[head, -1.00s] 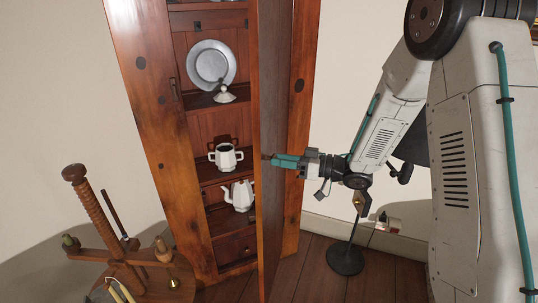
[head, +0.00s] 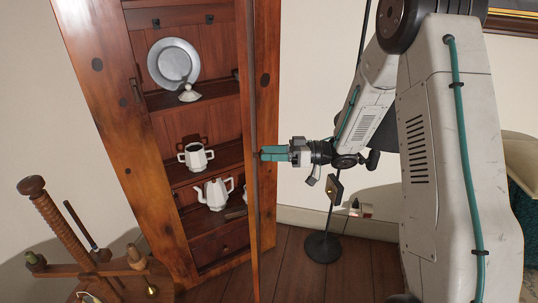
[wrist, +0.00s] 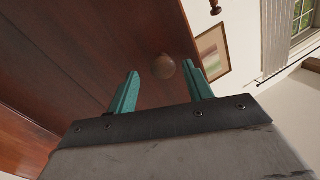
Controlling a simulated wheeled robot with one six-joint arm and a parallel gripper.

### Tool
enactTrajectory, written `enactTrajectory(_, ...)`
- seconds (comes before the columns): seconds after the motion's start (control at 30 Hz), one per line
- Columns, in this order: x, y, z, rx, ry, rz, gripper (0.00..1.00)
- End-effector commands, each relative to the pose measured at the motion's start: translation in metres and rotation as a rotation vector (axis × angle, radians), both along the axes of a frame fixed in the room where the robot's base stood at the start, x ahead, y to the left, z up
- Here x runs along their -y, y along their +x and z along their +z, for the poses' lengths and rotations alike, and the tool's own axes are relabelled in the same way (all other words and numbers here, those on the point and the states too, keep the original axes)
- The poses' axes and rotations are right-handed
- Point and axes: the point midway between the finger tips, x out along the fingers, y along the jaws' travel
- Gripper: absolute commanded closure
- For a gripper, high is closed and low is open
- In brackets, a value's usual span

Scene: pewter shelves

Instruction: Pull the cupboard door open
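The tall reddish-brown cupboard (head: 98,120) stands with its door (head: 254,120) swung out, seen almost edge-on in the head view. My gripper (head: 262,154) is on the right side of the door, its teal fingertips close to the door's face. In the wrist view the brown door face (wrist: 90,45) fills the left and middle. A round knob (wrist: 163,67) shows between the two spread fingers of my gripper (wrist: 165,82), with a gap on each side. Whether a finger touches the knob or door cannot be told.
Shelves hold a pewter plate (head: 173,63), a white lidded piece (head: 188,93), a white sugar bowl (head: 195,156) and a white teapot (head: 213,193). A wooden spindle stand (head: 50,220) is at front left. A black stand base (head: 322,247) stands on the floor at right.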

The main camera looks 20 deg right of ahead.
Motion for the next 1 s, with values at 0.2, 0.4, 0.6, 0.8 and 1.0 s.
enactTrajectory(0.2, -0.002, -0.002, -0.001, -0.004, -0.001, 0.004, 0.5)
enactTrajectory(0.4, -0.002, -0.001, 0.012, -0.001, -0.002, 0.005, 0.5)
enactTrajectory(0.6, 0.0, -0.018, 0.037, -0.004, 0.0, 0.001, 0.5)
enactTrajectory(0.8, 0.001, -0.069, 0.041, -0.004, -0.001, 0.001, 0.5)
enactTrajectory(1.0, 0.003, -0.116, 0.045, -0.004, 0.0, 0.0, 0.5)
